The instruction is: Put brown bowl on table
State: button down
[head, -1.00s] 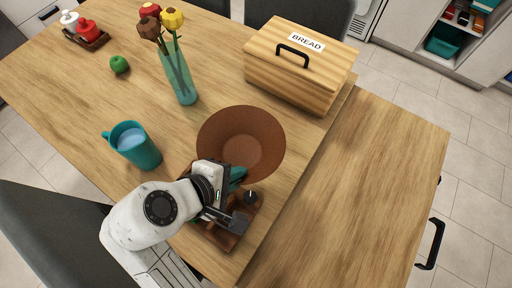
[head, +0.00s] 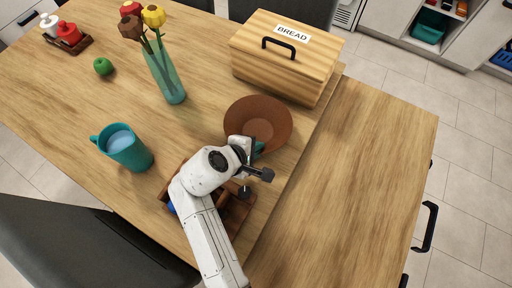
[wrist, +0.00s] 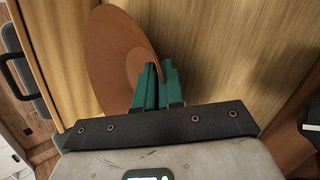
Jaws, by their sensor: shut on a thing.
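The brown bowl (head: 258,118) is at or just above the wooden table (head: 205,125), left of the table's right edge and in front of the bread box; I cannot tell whether it touches the table. My gripper (head: 258,147) is shut on the bowl's near rim. In the wrist view, the green fingers of my gripper (wrist: 156,88) pinch the rim of the brown bowl (wrist: 112,55), which appears tilted in that picture. My wrist hides part of the bowl's near side in the head view.
A bread box (head: 285,62) stands behind the bowl. A glass vase (head: 166,80) with flowers, a teal mug (head: 122,147) and a green apple (head: 103,66) stand to the left. A wooden caddy (head: 236,208) is partly hidden by my arm. A wooden counter (head: 345,165) adjoins at right.

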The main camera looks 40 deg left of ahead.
jog(key=shift+f, duration=0.3)
jog(key=c, duration=1.3)
grip_release()
jog(key=shift+o, duration=0.2)
jog(key=v, duration=1.2)
jog(key=shift+p, duration=0.3)
